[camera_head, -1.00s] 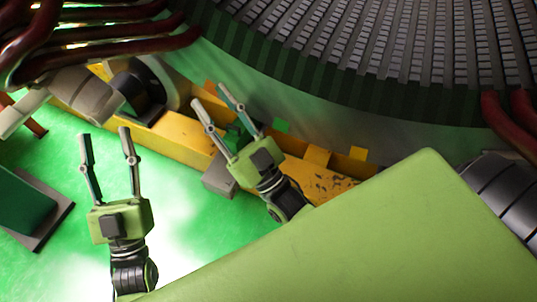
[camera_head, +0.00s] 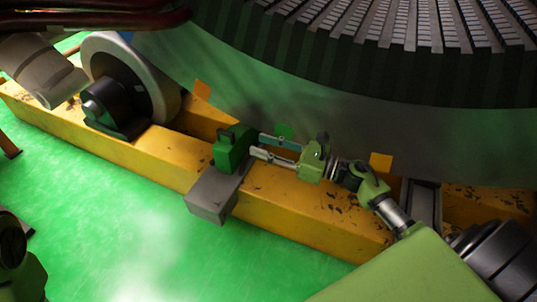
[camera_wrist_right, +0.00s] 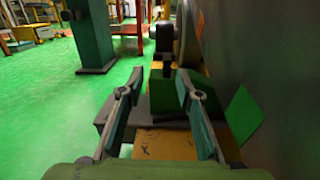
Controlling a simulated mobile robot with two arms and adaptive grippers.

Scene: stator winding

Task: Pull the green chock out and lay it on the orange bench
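The green chock (camera_head: 230,150), with a dark handle on top, sits on the yellow beam by a grey block (camera_head: 212,196), beside the large round stator. My right gripper (camera_head: 258,146) is open. It comes at the chock from the right, with its fingertips close to the chock's right side. In the right wrist view the chock (camera_wrist_right: 163,98) shows ahead, between and beyond the open fingers (camera_wrist_right: 160,80); contact cannot be told. An orange-brown bench (camera_wrist_right: 130,29) stands far back in that view; I cannot tell whether it is the orange bench. My left gripper's fingers are out of view.
A large roller wheel (camera_head: 150,85) stands on the yellow beam (camera_head: 290,212) to the left. The stator wall (camera_head: 330,120) is close behind my right gripper. A green column (camera_wrist_right: 92,35) stands on the green floor (camera_head: 110,220), which is open in front of the beam.

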